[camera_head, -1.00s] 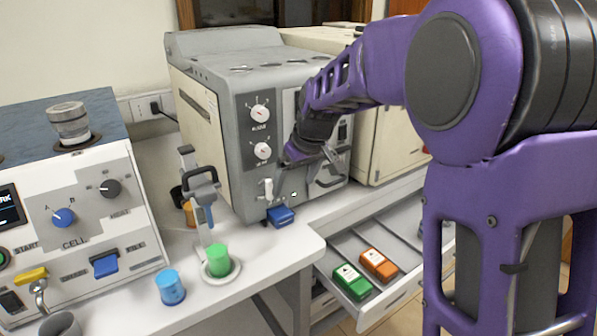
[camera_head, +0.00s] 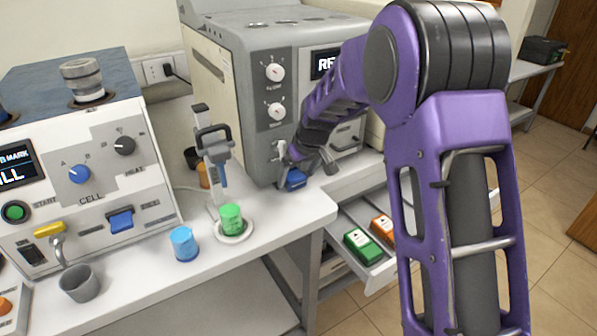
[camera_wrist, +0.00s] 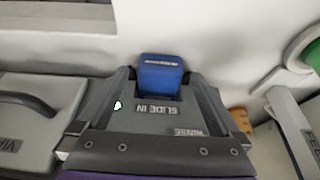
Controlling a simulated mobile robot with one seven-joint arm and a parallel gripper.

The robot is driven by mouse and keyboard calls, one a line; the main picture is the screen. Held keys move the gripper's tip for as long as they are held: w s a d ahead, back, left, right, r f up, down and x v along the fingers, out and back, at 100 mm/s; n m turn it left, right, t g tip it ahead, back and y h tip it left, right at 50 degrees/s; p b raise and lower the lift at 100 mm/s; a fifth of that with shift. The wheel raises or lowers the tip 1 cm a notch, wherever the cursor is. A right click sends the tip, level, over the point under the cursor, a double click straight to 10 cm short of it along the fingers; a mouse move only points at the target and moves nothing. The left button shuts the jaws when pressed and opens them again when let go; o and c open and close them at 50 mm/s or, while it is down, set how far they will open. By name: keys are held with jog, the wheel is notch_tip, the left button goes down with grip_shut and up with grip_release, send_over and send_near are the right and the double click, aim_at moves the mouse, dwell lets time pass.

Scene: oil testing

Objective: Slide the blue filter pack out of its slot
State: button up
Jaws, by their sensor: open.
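The blue filter pack (camera_head: 296,179) sticks out of the low front of the grey machine (camera_head: 225,120), just above the bench top. In the wrist view the blue pack (camera_wrist: 161,70) shows beyond the machine face with its "SLIDE IN" label. My gripper (camera_head: 306,167) is low in front of the machine, close to the pack. In the wrist view my gripper (camera_wrist: 160,80) is open, with one finger on each side of the pack's line. I cannot tell whether either finger touches it. The slot mouth is mostly hidden.
A stand with a green-topped cup (camera_head: 231,217) and a blue cup (camera_head: 185,244) are left of the machine. An open drawer with a green pack (camera_head: 362,245) and an orange pack (camera_head: 382,227) lies right and below. A control box (camera_head: 90,165) stands at left.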

jog(key=c, duration=1.5)
jog(key=shift+s+d, duration=0.1)
